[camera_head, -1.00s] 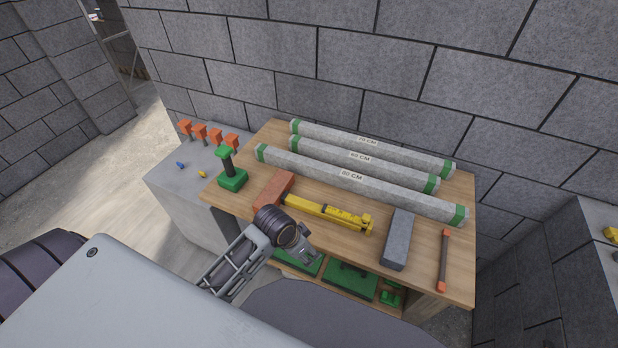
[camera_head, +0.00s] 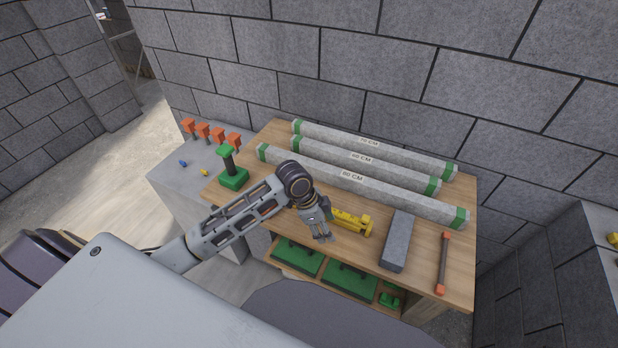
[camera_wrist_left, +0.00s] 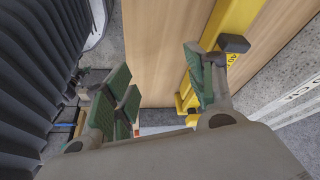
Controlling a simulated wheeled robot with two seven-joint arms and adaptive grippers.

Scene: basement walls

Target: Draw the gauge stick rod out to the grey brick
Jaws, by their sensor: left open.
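The yellow gauge stick (camera_head: 352,222) lies on the wooden workbench, its left part hidden behind my left arm. The grey brick (camera_head: 397,242) lies to its right with a gap between. My left gripper (camera_head: 323,238) is open and empty, pointing down over the front side of the stick. In the left wrist view the open green-padded fingers (camera_wrist_left: 158,92) are spread over bare wood. The yellow stick (camera_wrist_left: 234,22) runs behind the right-hand finger there, not centred between the fingers; I cannot tell whether they touch. My right gripper is not in view.
Several grey bars with green ends, one being this long bar (camera_head: 350,180), lie along the back of the bench. An orange-ended rod (camera_head: 443,262) lies at right. A green-based stand (camera_head: 232,177) is at left. Green items (camera_head: 350,282) fill the shelf below.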

